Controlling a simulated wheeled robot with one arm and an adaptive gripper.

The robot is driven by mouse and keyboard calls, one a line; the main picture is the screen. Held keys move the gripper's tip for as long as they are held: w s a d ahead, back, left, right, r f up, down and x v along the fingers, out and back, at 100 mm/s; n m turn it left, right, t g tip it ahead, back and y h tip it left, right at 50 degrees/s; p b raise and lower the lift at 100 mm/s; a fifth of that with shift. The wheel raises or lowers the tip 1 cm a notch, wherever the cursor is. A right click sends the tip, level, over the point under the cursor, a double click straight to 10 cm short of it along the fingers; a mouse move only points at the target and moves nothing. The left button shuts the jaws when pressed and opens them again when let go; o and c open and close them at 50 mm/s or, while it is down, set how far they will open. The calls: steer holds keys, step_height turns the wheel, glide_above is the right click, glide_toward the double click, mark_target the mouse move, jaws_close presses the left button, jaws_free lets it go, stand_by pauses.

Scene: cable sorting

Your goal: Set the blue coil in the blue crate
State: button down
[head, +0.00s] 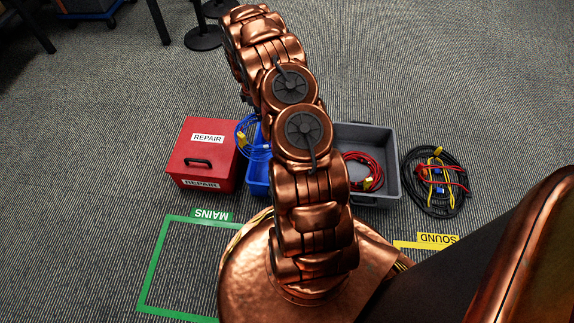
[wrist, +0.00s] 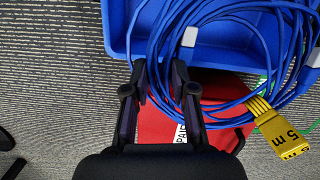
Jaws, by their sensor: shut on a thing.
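The blue coil (wrist: 245,50) hangs from my gripper (wrist: 163,84), whose fingers are shut on its near side in the wrist view. A yellow tag (wrist: 285,135) reading "5 m" is on the coil. The blue crate (wrist: 118,30) is beneath and beyond the coil, which overlaps it in the picture; I cannot tell whether they touch. In the head view, part of the blue coil (head: 243,143) shows between the red box and my arm, and part of the blue crate (head: 257,176) shows left of my arm.
A closed red REPAIR box (head: 208,153) stands left of the blue crate. A grey crate (head: 390,150) with a red coil (head: 362,170) is on the right. A black coil (head: 412,190) with coloured cables lies further right. A green-taped MAINS area (head: 153,262) is bare carpet where visible.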

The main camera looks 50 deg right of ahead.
steer(key=s+d+f+n+b, duration=0.1)
steer(key=s+f, duration=0.1)
steer(key=f, duration=0.3)
steer(key=s+d+f+n+b, duration=0.1)
steer(key=s+f, duration=0.1)
steer(key=f, duration=0.3)
steer(key=s+d+f+b, duration=0.1)
steer(key=s+d+f, duration=0.1)
steer(key=f, duration=0.4)
steer(key=shift+s+n, duration=0.3)
steer(key=shift+n, duration=0.1)
steer(key=shift+w+f+b, duration=0.1)
steer(key=shift+f+b, duration=1.1)
steer(key=shift+f, duration=0.75)
steer(key=shift+r, duration=0.1)
steer(key=c, duration=0.9)
jaws_free()
steer(key=shift+c, duration=0.2)
